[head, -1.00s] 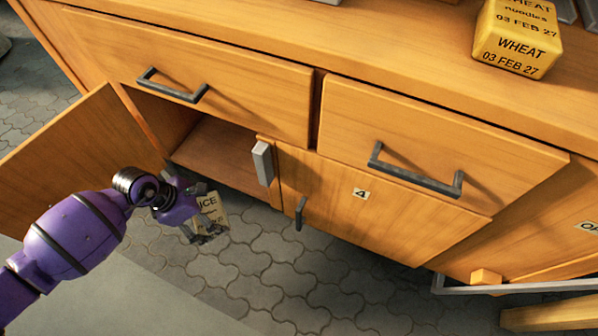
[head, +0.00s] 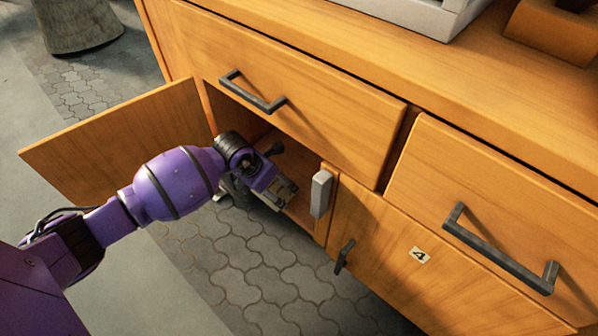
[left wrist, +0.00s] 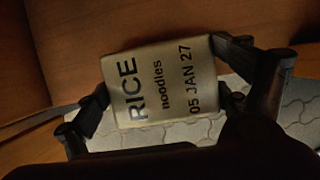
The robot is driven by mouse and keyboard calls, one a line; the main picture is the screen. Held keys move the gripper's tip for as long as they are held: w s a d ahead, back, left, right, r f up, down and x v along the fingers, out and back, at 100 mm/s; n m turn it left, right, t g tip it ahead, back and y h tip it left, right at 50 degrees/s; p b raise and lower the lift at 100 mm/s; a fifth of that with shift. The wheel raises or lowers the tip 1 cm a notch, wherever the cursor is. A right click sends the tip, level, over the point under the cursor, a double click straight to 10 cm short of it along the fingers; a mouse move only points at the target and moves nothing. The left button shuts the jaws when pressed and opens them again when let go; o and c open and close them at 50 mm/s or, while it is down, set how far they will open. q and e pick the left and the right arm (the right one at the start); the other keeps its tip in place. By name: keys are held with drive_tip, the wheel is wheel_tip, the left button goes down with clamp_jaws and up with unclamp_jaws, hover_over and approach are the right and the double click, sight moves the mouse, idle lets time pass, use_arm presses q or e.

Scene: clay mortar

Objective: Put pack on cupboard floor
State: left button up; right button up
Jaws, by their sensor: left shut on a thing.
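My left gripper (head: 282,193) is at the opening of the lower left cupboard. It is shut on a pale pack (left wrist: 160,88) printed "RICE noodles 05 JAN 27", which shows clearly between the two fingers in the left wrist view. In the head view the pack is small and partly hidden by the gripper. The cupboard door (head: 120,140) stands open to the left. The cupboard floor (head: 300,160) shows only in part behind the gripper. I cannot tell whether the pack touches it. My right gripper is not in view.
A closed drawer (head: 330,95) with a dark handle is above the opening. A grey block (head: 320,193) sits on the cupboard's right edge, close to my gripper. A closed door marked 4 (head: 390,250) is to the right. Paved floor lies below.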

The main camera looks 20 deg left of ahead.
use_arm(q)
drive_tip(key=w, duration=0.2)
drive_tip(key=w+d+b, duration=0.1)
drive_tip(key=w+d, duration=0.1)
drive_tip(key=w, duration=0.1)
drive_tip(key=shift+w+b, duration=0.35)
drive_tip(key=w, duration=0.1)
drive_tip(key=w+d+b, duration=0.1)
drive_tip(key=w, duration=0.1)
drive_tip(key=shift+w+d+b, duration=0.25)
drive_tip(key=shift+w+b, duration=0.1)
drive_tip(key=shift+b, duration=0.05)
drive_tip(key=shift+s+f+b, duration=0.1)
drive_tip(key=shift+f+b, duration=0.3)
drive_tip(key=shift+f, duration=0.3)
drive_tip(key=shift+a+r, duration=0.1)
drive_tip(key=shift+r, duration=0.05)
drive_tip(key=shift+c, duration=0.7)
drive_tip(key=o, duration=1.1)
drive_tip(key=shift+o, duration=0.4)
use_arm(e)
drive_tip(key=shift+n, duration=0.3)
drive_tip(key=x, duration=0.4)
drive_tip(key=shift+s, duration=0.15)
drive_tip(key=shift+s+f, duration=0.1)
